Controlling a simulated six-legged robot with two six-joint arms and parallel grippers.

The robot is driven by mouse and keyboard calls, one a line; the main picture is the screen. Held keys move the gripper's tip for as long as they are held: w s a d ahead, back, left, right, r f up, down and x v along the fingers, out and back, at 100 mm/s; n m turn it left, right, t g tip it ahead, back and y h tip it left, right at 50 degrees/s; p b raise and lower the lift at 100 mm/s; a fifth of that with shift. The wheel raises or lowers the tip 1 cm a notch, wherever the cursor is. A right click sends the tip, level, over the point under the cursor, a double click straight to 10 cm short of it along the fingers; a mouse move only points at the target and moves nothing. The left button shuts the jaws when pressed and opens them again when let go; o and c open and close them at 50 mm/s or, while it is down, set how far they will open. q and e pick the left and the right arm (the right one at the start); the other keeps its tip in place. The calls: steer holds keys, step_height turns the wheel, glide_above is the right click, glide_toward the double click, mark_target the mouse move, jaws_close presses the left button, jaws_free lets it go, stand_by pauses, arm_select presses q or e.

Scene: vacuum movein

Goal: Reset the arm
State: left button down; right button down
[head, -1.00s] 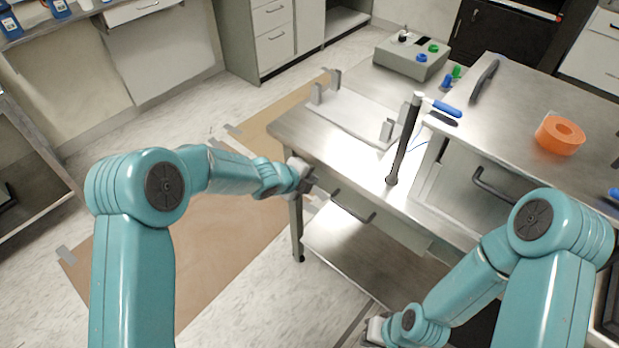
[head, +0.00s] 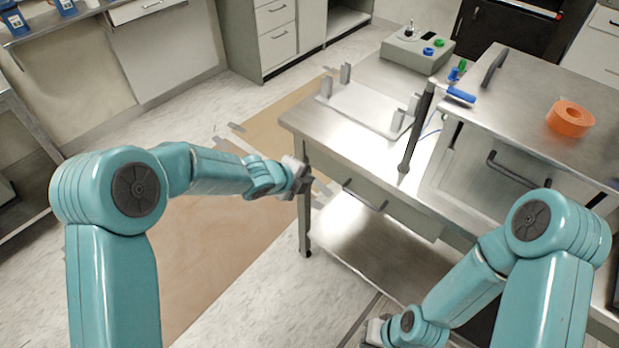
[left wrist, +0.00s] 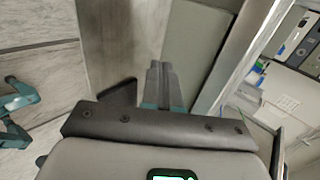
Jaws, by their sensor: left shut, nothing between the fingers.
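My left arm is teal and reaches in from the left in the head view. Its gripper (head: 308,184) is beside the table's near left leg, below the tabletop and left of the drawer handle. In the left wrist view its fingers (left wrist: 158,82) are together with nothing between them. My right arm is folded low at the right. Only the grey end of its gripper (head: 376,332) shows near the bottom edge, and its fingers cannot be made out.
The steel table (head: 345,150) has a drawer handle (head: 365,197) and lower shelf (head: 350,240). A black post (head: 412,135), pale holder (head: 362,106), button box (head: 418,50) and orange roll (head: 570,119) stand above. Brown floor sheeting (head: 215,250) lies left, with open floor around it.

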arm_select(q)
steer(key=p+v, duration=0.1)
steer(key=v, duration=0.5)
steer(key=shift+r, duration=0.2)
steer(key=shift+s+a, duration=0.15)
steer(key=s+a+f+n+g+p, duration=0.1)
steer(key=s+f+n+g, duration=0.2)
steer(key=s+f+n, duration=0.7)
steer(key=s+a+f+n+g+y+p, duration=0.1)
steer(key=s+f+n+g, duration=0.3)
steer(key=s+f+n, duration=0.6)
steer(key=s+a+n, duration=0.1)
steer(key=s+n, duration=0.6)
steer(key=s, duration=0.1)
steer(key=shift+y, duration=0.3)
steer(key=shift+s+a+f, duration=0.1)
steer(key=shift+a+f, duration=0.05)
